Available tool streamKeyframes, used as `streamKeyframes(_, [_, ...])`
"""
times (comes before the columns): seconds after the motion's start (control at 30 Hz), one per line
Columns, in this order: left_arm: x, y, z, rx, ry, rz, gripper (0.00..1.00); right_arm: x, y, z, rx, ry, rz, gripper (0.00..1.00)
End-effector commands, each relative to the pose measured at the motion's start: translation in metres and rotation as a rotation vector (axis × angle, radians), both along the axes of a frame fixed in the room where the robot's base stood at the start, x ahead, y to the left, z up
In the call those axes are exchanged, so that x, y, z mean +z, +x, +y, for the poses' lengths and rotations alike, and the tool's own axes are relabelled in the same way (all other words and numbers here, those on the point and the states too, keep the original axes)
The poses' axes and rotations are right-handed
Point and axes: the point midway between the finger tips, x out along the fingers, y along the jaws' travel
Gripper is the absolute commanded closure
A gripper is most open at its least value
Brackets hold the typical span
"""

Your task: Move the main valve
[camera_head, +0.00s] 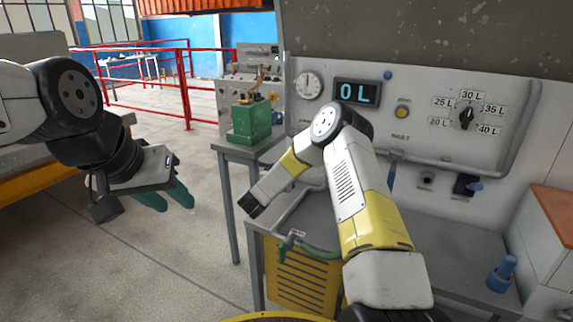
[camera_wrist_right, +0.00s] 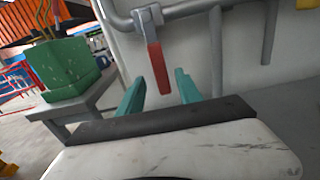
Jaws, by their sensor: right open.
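A valve with a red lever (camera_wrist_right: 158,68) sits on a grey pipe in the right wrist view, its lever hanging down. A small tag on it is too small to read. My right gripper (camera_wrist_right: 160,84) is open, with one teal finger on each side of the lever in the picture; I cannot tell how far beyond the fingertips the lever is. In the head view, my right arm hides this valve and the right gripper's fingers. My left gripper (camera_head: 170,198) is open and empty over the floor at the left, away from the bench.
The wall panel has a 0 L display (camera_head: 357,93), a dial knob (camera_head: 467,117) and a gauge (camera_head: 308,86). A green box (camera_head: 250,122) stands on a side table. A green lever (camera_head: 318,251) and a blue part (camera_head: 502,274) are at the bench. The left floor is clear.

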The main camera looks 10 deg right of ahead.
Motion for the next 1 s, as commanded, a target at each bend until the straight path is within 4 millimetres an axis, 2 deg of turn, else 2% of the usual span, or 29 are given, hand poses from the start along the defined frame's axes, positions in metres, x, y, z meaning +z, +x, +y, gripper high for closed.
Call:
streamKeyframes(0.2, [0.000,0.000,0.000,0.000,0.000,0.000,0.64,-0.001,-0.032,0.023,0.005,0.000,0.002,0.58])
streamKeyframes(0.4, [0.000,0.000,0.000,0.000,0.000,0.000,0.64,0.000,-0.046,0.032,0.002,0.000,0.000,0.58])
streamKeyframes(0.9, [0.000,0.000,0.000,0.000,0.000,0.000,0.64,0.000,-0.047,0.033,0.002,0.000,0.000,0.58])
streamKeyframes(1.0, [0.000,0.000,0.000,0.000,0.000,0.000,0.64,0.007,-0.044,0.035,0.021,-0.016,0.012,0.58])
